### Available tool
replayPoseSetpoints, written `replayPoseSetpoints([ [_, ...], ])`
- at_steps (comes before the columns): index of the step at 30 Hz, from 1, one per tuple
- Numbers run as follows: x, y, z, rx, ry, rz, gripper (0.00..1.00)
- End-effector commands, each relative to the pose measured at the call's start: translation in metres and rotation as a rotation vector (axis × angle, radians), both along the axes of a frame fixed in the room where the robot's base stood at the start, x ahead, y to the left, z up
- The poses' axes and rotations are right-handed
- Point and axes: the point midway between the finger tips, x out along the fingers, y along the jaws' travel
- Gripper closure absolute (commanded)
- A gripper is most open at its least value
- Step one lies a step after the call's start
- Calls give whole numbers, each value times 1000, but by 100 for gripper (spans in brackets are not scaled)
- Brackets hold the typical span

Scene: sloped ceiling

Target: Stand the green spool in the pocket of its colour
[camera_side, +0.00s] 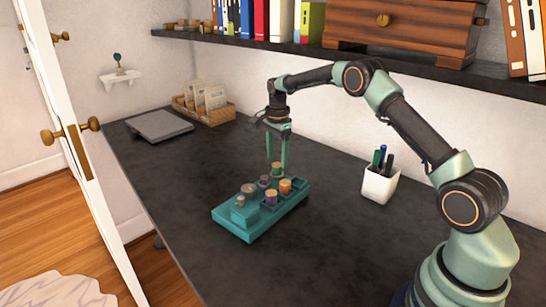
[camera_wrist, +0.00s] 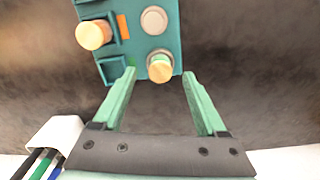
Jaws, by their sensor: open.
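The green spool (camera_wrist: 160,72) has a tan top and a green band. It stands upright at the edge of the teal tray (camera_wrist: 142,70) nearest my gripper in the wrist view. In the side view the green spool (camera_side: 277,169) is at the tray's far end, directly under my gripper (camera_side: 277,160). My gripper (camera_wrist: 159,78) is open, with one finger on each side of the spool. I cannot tell whether the fingers touch it. A small green mark beside square pockets shows at the tray's left side in the wrist view.
An orange spool (camera_side: 285,186), a purple spool (camera_side: 271,197) and a grey one (camera_side: 249,190) stand on the tray (camera_side: 240,232). A white pen cup (camera_side: 380,185) stands to the right. A wooden box of cards (camera_side: 205,108) and a grey laptop (camera_side: 160,126) lie farther back. The desk front is clear.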

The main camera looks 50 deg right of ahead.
Motion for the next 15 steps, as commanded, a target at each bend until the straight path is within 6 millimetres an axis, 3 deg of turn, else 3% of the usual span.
replayPoseSetpoints([
  [4, -1, 0, -17, 0, 1, 0, 26],
  [12, 0, 0, -20, 0, -1, 0, 26],
  [13, 0, 0, -20, 0, -1, 0, 29],
  [15, 0, 0, -20, 0, -1, 0, 56],
])
